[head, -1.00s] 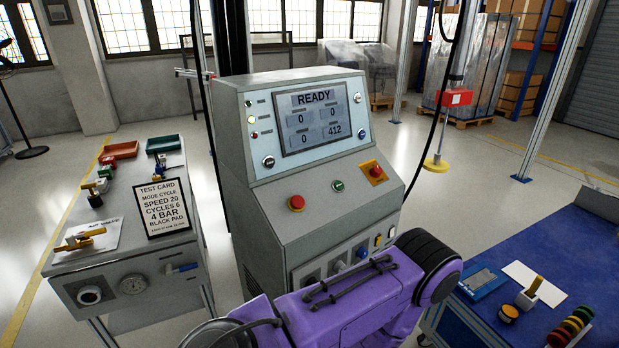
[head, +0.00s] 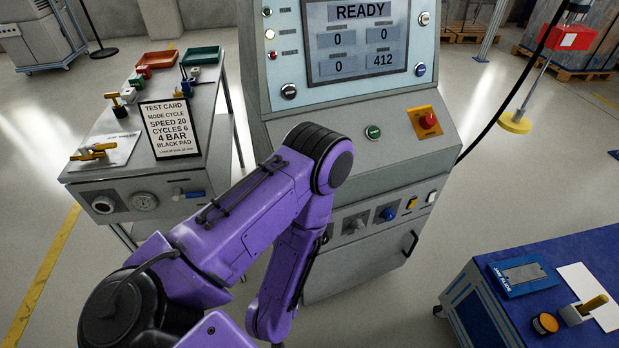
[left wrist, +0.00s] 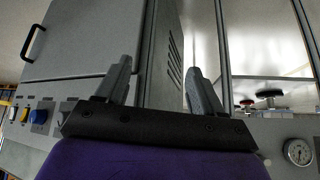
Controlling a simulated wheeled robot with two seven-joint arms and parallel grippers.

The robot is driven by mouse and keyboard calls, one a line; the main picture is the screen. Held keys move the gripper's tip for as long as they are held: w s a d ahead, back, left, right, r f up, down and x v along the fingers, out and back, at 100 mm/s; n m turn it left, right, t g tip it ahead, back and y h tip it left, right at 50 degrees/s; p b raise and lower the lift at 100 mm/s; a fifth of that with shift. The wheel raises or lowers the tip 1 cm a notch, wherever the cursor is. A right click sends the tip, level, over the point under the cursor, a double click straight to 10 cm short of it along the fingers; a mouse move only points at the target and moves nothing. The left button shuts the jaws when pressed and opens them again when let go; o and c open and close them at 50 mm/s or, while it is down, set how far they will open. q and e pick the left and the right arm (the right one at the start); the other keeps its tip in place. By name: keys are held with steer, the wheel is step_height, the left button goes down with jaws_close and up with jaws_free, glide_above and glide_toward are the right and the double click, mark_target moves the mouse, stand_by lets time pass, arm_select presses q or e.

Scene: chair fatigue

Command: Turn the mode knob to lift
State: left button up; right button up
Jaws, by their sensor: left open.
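The grey console's lower front panel carries a row of controls: a grey knob (head: 354,224), a blue knob (head: 388,214), a yellow switch (head: 411,203) and a white switch (head: 431,197). Their labels are too small to read, so I cannot tell which is the mode knob. My purple left arm crosses in front of the console and hides part of this row and my left gripper in the head view. In the left wrist view my left gripper (left wrist: 158,74) is open and empty near the cabinet, with the blue knob (left wrist: 39,117) off to the left. My right gripper is not in view.
The console screen (head: 359,38) reads READY. A red stop button (head: 428,121) sits on the sloped panel. A side bench with a test card (head: 169,129) stands at left, a blue-topped table (head: 480,270) at lower right. Bare floor lies between console and table.

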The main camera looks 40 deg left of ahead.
arm_select(q)
steer(key=w+d+f+t+y+b, duration=0.25)
steer(key=w+b, duration=0.25)
steer(key=w, duration=0.4)
steer(key=n+y+b, duration=0.8)
steer(key=y+b, duration=0.1)
steer(key=b, duration=0.2)
glide_toward(324, 243)
steer(key=shift+m+t, duration=0.3)
steer(key=shift+t, duration=0.05)
steer(key=b+x, duration=0.1)
steer(key=x, duration=0.8)
steer(key=shift+s, duration=0.15)
steer(key=c, duration=1.1)
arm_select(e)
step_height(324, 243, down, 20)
